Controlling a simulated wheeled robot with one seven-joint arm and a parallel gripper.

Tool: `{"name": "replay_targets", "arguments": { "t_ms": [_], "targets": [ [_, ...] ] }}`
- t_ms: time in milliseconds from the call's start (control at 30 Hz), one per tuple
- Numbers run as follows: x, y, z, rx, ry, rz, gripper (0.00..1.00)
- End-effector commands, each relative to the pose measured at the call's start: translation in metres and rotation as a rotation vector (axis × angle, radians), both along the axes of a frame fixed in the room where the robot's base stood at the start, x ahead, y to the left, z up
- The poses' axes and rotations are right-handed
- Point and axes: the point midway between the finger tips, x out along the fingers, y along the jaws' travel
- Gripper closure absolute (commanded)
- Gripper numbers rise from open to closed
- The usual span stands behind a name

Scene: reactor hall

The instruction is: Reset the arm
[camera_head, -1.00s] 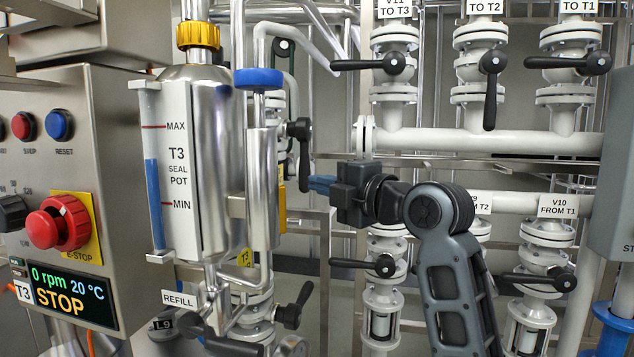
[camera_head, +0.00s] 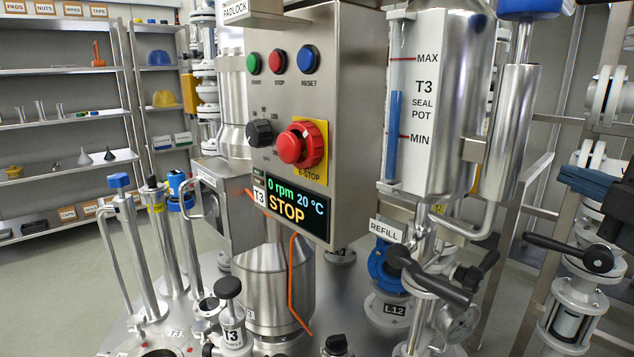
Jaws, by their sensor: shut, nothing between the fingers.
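My gripper (camera_head: 572,180) shows only in part at the right edge of the head view. Its dark blue fingers point left and are shut, with nothing seen between them. The fingers are to the right of the T3 seal pot (camera_head: 440,110) and its steel pipe (camera_head: 508,145), apart from both in the picture. A black valve handle (camera_head: 570,252) shows below the fingers. The rest of my arm is out of view.
Steel tubes (camera_head: 115,265) rise at the lower left. Shelves (camera_head: 65,125) stand behind open floor (camera_head: 50,265) at the left.

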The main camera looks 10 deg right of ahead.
Motion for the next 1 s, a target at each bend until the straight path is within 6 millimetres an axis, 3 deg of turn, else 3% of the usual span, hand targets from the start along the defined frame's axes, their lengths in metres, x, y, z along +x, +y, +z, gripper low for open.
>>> {"name": "replay_targets", "arguments": {
  "t_ms": [33, 267, 467, 700, 1000],
  "targets": [
    [-0.001, 0.008, -0.021, 0.074, 0.011, -0.002, 1.00],
    [-0.019, 0.042, -0.102, 0.424, 0.026, -0.052, 1.00],
    [-0.054, 0.073, -0.165, 0.677, 0.046, -0.104, 1.00],
    [-0.114, 0.110, -0.227, 0.927, 0.074, -0.164, 1.00],
    [-0.210, 0.146, -0.273, 1.167, 0.115, -0.204, 1.00]
  ]
}}
